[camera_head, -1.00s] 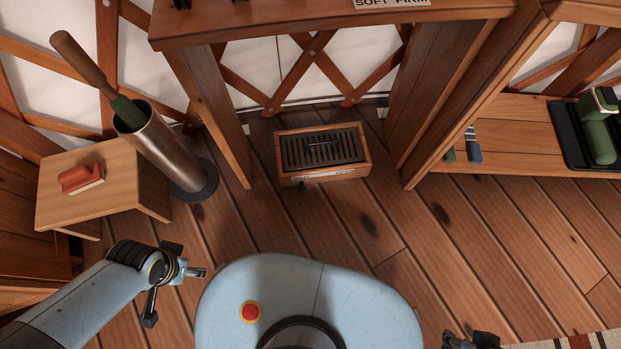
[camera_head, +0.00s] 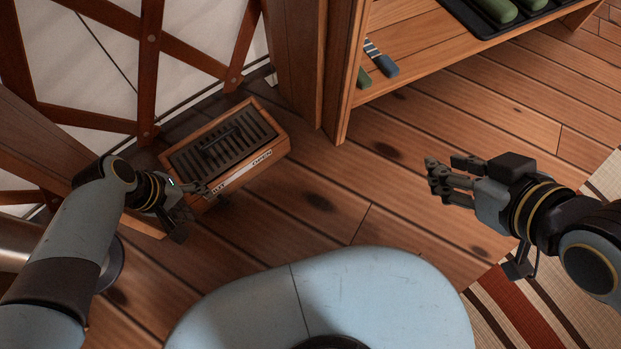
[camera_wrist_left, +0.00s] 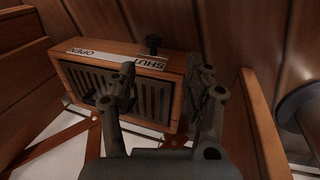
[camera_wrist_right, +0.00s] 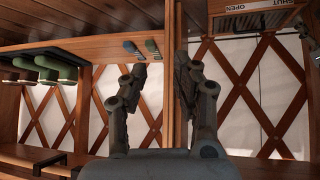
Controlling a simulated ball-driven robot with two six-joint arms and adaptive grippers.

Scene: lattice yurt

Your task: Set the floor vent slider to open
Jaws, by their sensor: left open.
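The floor vent (camera_head: 272,139) is a low wooden box with a dark slatted grille and a white SHUT/OPEN label strip along its front. In the left wrist view the vent (camera_wrist_left: 70,78) shows a dark slider knob (camera_wrist_left: 153,42) at the SHUT end of the strip. My left gripper (camera_head: 200,192) is open and empty, by the vent's front at the SHUT end, and covers part of that word in the head view. In the left wrist view its fingertips (camera_wrist_left: 166,76) are apart, with the knob beyond the gap. My right gripper (camera_head: 436,176) is open and empty, over the floor to the right.
A wooden post (camera_head: 345,70) and a low shelf (camera_head: 425,45) stand right of the vent. Green and blue-striped items (camera_head: 381,58) lie on the shelf. A striped rug (camera_head: 520,310) is at lower right. Plank floor between vent and rug is clear.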

